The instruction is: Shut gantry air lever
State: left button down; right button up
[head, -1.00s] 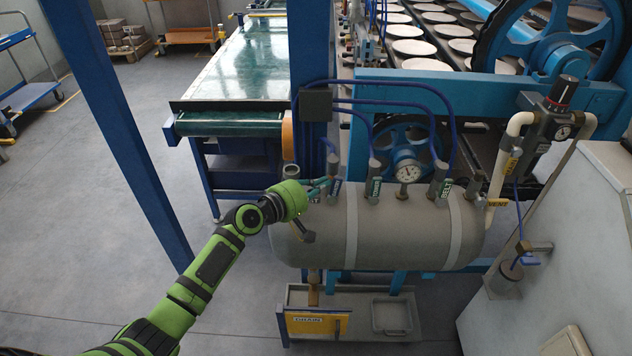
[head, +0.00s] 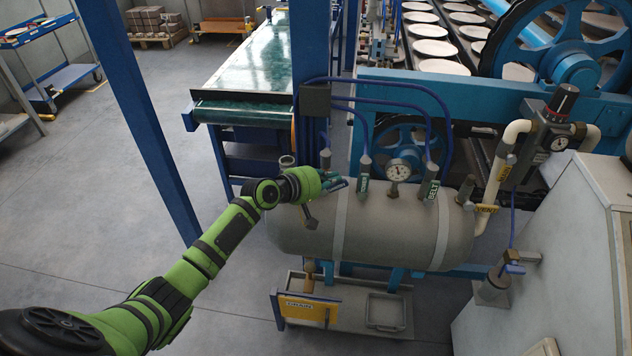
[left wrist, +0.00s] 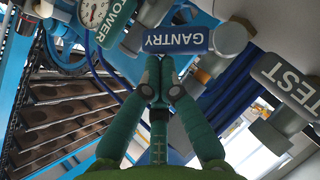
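The blue GANTRY tag (left wrist: 175,40) lies crosswise near the top of the left wrist view, against a grey valve fitting (left wrist: 228,42). My left gripper (left wrist: 160,75) has its teal fingertips drawn together just below the tag. I cannot tell whether they touch it or grip any part of it. In the head view my left gripper (head: 338,184) is above the left half of the grey air tank (head: 390,230), at the gantry valve, and hides the tag there. My right gripper is not in view.
In the head view are a BELT tag (head: 431,190), a gauge (head: 398,170) and blue hoses (head: 420,88). A blue post (head: 140,120) stands left of the tank.

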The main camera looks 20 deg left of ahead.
aim_at(343, 184)
pick_arm(q)
jog(key=shift+w+d+f+b, duration=0.2)
jog(key=shift+d+f, duration=0.2)
jog(key=shift+d, duration=0.15)
jog(key=shift+w+d+f+b, duration=0.1)
jog(key=shift+w+d+f, duration=0.05)
jog(key=shift+d+f, duration=0.3)
jog(key=shift+d, duration=0.1)
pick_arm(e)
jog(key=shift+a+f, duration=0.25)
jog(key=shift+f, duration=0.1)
pick_arm(q)
jog(key=shift+d, duration=0.15)
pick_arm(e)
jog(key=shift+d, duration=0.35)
